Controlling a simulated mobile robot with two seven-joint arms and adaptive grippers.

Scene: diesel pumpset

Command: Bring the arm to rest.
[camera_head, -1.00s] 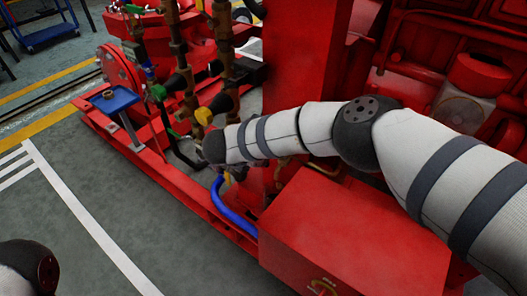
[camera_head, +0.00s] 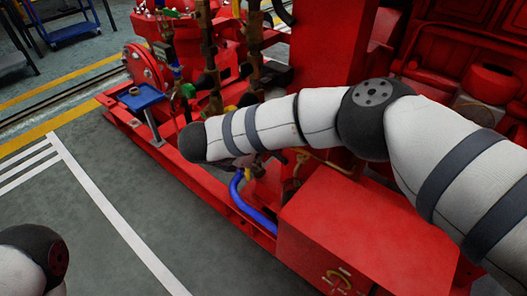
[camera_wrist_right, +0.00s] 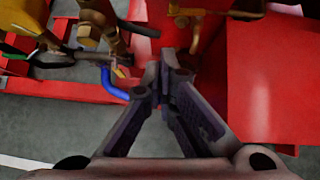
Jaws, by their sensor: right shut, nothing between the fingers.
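My right arm reaches in from the right in the head view, over the red pumpset (camera_head: 200,190), and its wrist end is above the pipework. My right gripper shows in the right wrist view (camera_wrist_right: 165,80), with its fingers together and nothing between them. In the head view it is mostly hidden under the forearm. A blue hose (camera_wrist_right: 115,86) and brass fittings (camera_wrist_right: 88,35) lie beyond the fingertips, to the left in the wrist view; I cannot tell whether the fingers touch anything.
Red box-like housing (camera_head: 365,235) stands below my right arm. Brass pipes (camera_head: 208,60) rise behind my wrist, and a small blue tray (camera_head: 140,97) stands left of them. Grey floor with white lines is open at the lower left. A blue cart (camera_head: 70,28) stands far back.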

